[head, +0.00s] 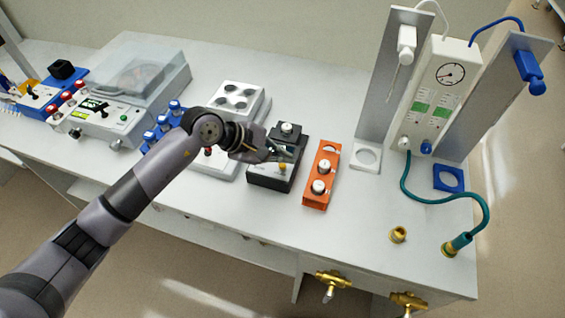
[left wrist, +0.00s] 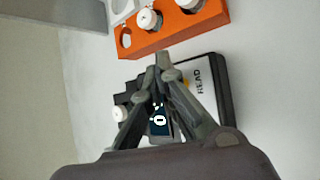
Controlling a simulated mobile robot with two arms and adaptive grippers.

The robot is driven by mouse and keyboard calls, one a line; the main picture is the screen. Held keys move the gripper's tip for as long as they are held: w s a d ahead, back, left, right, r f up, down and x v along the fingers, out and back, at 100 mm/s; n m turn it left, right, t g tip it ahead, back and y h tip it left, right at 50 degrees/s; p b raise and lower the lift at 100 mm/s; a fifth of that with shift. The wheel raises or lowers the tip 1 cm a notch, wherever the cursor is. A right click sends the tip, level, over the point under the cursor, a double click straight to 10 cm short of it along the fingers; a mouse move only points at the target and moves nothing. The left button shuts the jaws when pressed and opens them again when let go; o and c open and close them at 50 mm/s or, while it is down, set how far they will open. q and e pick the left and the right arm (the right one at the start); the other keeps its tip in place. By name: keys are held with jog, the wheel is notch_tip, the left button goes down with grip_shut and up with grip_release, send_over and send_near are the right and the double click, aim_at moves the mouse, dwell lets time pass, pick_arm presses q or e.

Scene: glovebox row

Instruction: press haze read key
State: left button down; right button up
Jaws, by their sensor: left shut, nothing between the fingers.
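The black haze meter (head: 266,178) stands on the bench with a white-capped vial in its top. Its yellow key (head: 283,166) shows just beside my fingertips. In the left wrist view the meter (left wrist: 222,90) has a light panel lettered READ and a small dark display (left wrist: 159,120) showing 0. My left gripper (head: 288,155) is shut and empty, over the meter's front; its fingertips also show in the left wrist view (left wrist: 163,66). The fingers mostly hide the key there, and I cannot tell whether they touch it. My right gripper is not in view.
An orange rack (head: 315,198) with white-capped vials stands close right of the meter. A white block with round wells (head: 238,97) and blue-capped vials (head: 162,123) are to the left. Tall panels and a gauge unit (head: 432,95) stand at right.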

aim_at(283, 167)
pick_arm(q)
jog(key=shift+r+p, duration=1.05)
jog(key=shift+r, duration=1.4)
